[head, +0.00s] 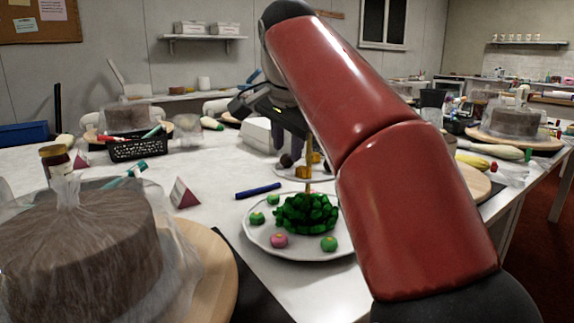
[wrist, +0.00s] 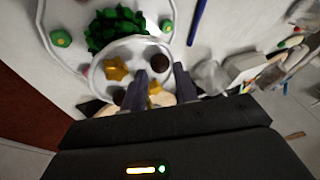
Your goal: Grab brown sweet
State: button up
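A round dark brown sweet (wrist: 160,62) lies on the small white upper plate (wrist: 130,42) of a tiered stand. My gripper (wrist: 160,74) is open above this plate, with the brown sweet just beyond and between its fingertips, in line with the gap. I cannot tell whether they touch. A second dark sweet (wrist: 119,96) is partly hidden left of the fingers. Gold star-shaped sweets (wrist: 116,69) share the plate. In the head view, a brown sweet (head: 286,160) shows just below my gripper (head: 288,148), and my red arm hides the stand's right side.
The larger lower plate (head: 258,238) holds a dark green pile (head: 306,213), green sweets (head: 329,243) and a pink sweet (head: 279,241). A blue pen (head: 258,191) lies beside it. A bagged cake (head: 85,245) stands front left, and a black basket (head: 138,146) behind.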

aim_at(287, 160)
jog(key=shift+x, duration=1.25)
jog(key=shift+f, duration=0.2)
jog(key=c, duration=0.6)
